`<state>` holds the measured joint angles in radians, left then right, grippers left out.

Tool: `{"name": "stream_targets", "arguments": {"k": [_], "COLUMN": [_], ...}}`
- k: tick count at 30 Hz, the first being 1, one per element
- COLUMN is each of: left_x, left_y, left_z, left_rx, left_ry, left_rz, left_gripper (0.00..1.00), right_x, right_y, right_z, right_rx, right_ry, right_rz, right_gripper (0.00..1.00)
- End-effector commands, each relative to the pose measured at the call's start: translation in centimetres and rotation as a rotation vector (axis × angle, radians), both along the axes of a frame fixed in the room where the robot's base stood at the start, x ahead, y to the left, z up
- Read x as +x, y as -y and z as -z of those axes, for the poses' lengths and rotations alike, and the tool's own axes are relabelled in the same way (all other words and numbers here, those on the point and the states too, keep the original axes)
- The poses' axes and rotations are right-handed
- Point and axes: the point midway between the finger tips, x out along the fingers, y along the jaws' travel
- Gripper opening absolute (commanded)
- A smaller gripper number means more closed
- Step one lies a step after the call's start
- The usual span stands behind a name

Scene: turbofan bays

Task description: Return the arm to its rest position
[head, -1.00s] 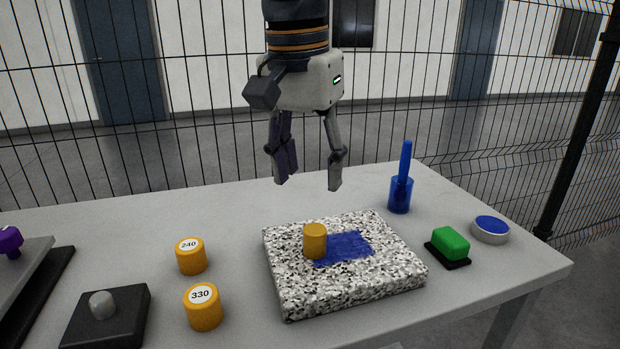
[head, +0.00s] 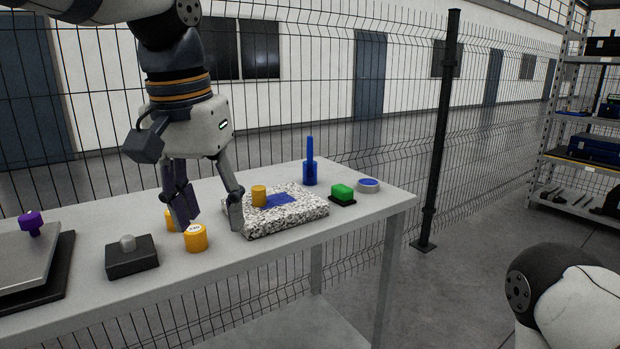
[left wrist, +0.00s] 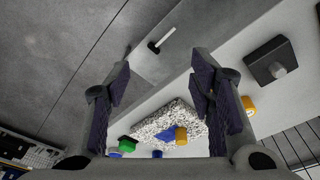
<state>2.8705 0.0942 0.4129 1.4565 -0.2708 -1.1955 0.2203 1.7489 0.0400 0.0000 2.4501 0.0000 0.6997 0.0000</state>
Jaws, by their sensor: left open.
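My left gripper (head: 211,224) is open and empty in the head view, hanging fingers down above the table. Its fingers show in front of the yellow cylinders at the left of the speckled slab. In the left wrist view, the open fingers (left wrist: 163,90) show nothing held between them. The speckled slab (head: 285,220) carries a blue patch (head: 280,200) and a yellow cylinder (head: 259,195), standing upright. The slab also shows beyond the fingers in the left wrist view (left wrist: 155,127). My right gripper is out of view; part of my right arm shows at the lower right.
A mesh fence and post (head: 440,130) stand behind; shelving (head: 575,140) stands right.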

Motion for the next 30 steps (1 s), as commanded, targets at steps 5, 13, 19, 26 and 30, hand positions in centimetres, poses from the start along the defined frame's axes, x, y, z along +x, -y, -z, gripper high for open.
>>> {"name": "stream_targets", "arguments": {"k": [5, 13, 19, 26, 30], "left_x": [-0.2, -12.1, -26.7, -33.5, -33.4], "left_y": [0.4, -1.9, -6.6, -9.5, -9.5], "left_z": [15.2, 36.9, 44.3, 44.6, 44.6], "left_rx": [-0.070, -0.133, -0.050, 0.029, 0.030], "left_ry": [-0.111, -0.235, -0.289, -0.295, -0.290], "left_rz": [-0.005, -0.119, -0.214, -0.231, -0.232], "left_gripper": [0.49, 0.49, 0.49, 0.49, 0.49], "right_x": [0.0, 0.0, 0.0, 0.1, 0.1], "right_y": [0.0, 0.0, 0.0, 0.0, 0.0], "right_z": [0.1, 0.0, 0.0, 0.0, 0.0], "right_rx": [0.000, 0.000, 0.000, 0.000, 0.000], "right_ry": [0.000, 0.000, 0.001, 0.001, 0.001], "right_rz": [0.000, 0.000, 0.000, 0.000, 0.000], "right_gripper": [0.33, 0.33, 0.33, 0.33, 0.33]}}
